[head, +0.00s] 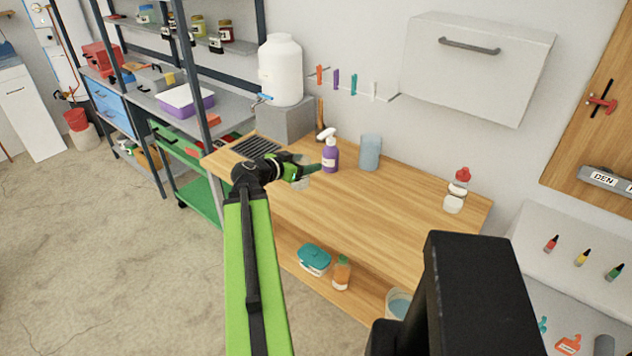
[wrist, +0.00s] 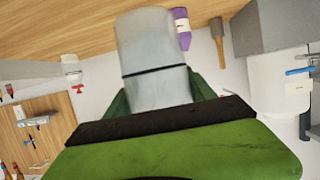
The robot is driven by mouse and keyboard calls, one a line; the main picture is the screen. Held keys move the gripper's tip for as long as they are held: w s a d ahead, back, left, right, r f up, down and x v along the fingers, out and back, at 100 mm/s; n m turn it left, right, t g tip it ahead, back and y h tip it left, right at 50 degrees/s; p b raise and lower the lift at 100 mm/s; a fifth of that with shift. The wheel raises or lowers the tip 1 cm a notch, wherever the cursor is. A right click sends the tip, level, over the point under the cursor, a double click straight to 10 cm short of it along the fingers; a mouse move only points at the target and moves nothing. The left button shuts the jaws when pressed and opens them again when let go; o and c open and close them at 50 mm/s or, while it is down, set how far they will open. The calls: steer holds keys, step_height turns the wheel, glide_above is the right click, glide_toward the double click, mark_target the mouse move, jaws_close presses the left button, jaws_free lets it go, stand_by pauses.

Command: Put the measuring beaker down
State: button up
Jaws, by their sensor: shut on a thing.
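The measuring beaker (wrist: 155,60) is a grey, translucent cylinder with a dark band around it. It fills the middle of the wrist view. My gripper (wrist: 160,100) is shut on it, with a green finger on each side. In the head view my gripper (head: 308,171) is over the left part of the wooden counter (head: 345,210), left of the purple spray bottle (head: 330,155). The beaker is small and mostly hidden there, so I cannot tell whether its base touches the counter.
A blue-grey cylinder (head: 370,152) stands right of the spray bottle. A red-capped bottle (head: 457,190) stands at the counter's right end. A white water dispenser (head: 281,70) sits on a grey block (head: 287,120) behind a dark drain grate (head: 257,146). The counter's middle is clear.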

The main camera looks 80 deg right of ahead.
steer(key=s+d, duration=0.4)
steer(key=d, duration=0.2)
steer(key=b, duration=0.7)
glide_above(327, 160)
steer(key=w+a, duration=0.1)
steer(key=a, duration=0.2)
steer(key=f, duration=0.6)
steer(key=shift+w+d+f, duration=0.1)
steer(key=shift+d+f, duration=0.15)
steer(key=shift+f, duration=0.15)
steer(key=shift+d, duration=0.35)
step_height(327, 160, down, 4)
steer(key=b, duration=0.4)
steer(key=shift+a+f, duration=0.1)
steer(key=shift+f, duration=0.15)
steer(key=o, duration=1.5)
steer(key=shift+r, duration=0.1)
steer(key=shift+c, duration=0.2)
